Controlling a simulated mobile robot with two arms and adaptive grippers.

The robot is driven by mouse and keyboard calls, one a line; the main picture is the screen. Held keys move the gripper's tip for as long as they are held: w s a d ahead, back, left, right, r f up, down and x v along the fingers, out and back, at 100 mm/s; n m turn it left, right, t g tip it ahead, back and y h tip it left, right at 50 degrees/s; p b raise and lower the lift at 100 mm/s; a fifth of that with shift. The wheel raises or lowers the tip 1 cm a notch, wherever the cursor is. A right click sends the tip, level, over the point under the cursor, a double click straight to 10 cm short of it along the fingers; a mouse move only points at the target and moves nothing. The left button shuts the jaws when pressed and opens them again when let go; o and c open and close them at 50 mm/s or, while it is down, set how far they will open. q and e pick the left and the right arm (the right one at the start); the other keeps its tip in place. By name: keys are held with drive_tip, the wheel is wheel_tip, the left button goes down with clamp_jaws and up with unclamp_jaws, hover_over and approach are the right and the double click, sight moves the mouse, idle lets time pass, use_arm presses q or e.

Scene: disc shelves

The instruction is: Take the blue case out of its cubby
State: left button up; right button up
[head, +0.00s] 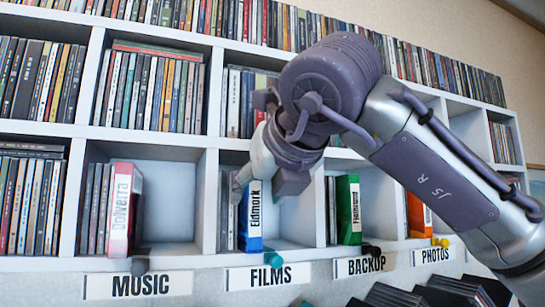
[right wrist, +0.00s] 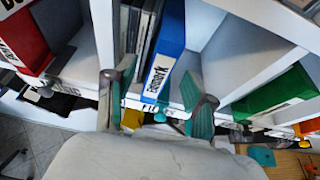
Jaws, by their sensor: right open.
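The blue case (head: 250,217), with a white label on its spine, stands upright in the cubby above the FILMS label, against a row of darker cases on its left. In the right wrist view the blue case (right wrist: 166,58) lies between the two fingers. My right gripper (right wrist: 158,108) is open, one finger on each side of the blue case's front; I cannot tell whether either finger touches it. In the head view the right gripper (head: 262,183) is in front of the cubby and covers its upper part. My left gripper is not in view.
A red-and-white case (head: 121,210) stands in the MUSIC cubby at left, a green case (head: 348,209) in the BACKUP cubby and an orange case (head: 418,215) in the PHOTOS cubby. White dividers (head: 208,200) flank the cubbies. The blue case's cubby has free room on its right.

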sight(243, 210)
drive_tip(key=shift+p+x, duration=0.35)
drive_tip(key=shift+x, duration=1.1)
clamp_jaws()
